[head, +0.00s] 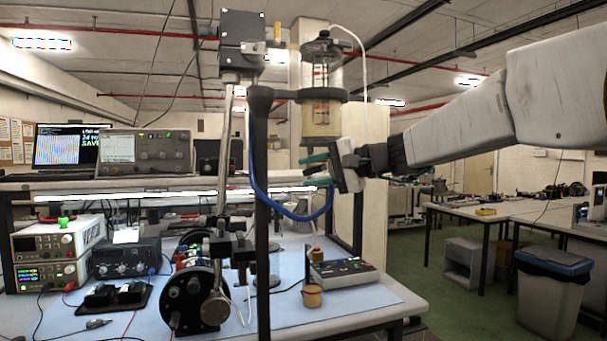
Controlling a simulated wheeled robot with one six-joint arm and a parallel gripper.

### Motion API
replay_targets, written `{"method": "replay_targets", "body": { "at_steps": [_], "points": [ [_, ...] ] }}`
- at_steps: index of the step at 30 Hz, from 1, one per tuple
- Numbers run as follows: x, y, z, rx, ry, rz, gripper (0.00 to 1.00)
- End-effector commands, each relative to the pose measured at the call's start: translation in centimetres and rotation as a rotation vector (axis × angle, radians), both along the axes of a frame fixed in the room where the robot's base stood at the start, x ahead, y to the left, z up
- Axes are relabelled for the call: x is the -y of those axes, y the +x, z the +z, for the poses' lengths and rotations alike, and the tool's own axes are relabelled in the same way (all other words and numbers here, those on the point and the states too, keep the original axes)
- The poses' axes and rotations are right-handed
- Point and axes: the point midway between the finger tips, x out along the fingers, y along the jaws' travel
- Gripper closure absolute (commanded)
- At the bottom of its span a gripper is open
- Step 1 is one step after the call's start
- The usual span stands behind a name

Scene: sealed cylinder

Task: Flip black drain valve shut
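The sealed cylinder (321,118) stands upright in a black clamp at the upper middle of the head view. It has a clear upper part with a dark cap and a yellowish lower part. My gripper (308,168) is just below the cylinder's bottom end, reaching in from the right. Its two greenish fingers point left, one above the other, with a gap between them, and I see nothing held there. I cannot make out the black drain valve; the area under the cylinder is partly covered by my gripper. Whether a finger touches the cylinder or valve cannot be told.
A black stand post (262,215) rises just left of the cylinder. A blue hose (253,165) loops down behind my gripper. A control box (343,273) and a small brass-coloured cup (312,296) sit on the blue bench mat (375,300). Instruments fill the left side.

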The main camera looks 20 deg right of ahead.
Motion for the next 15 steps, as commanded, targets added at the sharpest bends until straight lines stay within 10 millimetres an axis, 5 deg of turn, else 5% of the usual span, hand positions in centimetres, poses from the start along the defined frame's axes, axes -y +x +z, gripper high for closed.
{"method": "replay_targets", "body": {
  "at_steps": [15],
  "points": [
    [-1.8, 1.8, -0.5, -0.001, -0.001, 0.001, 0.65]
  ]
}}
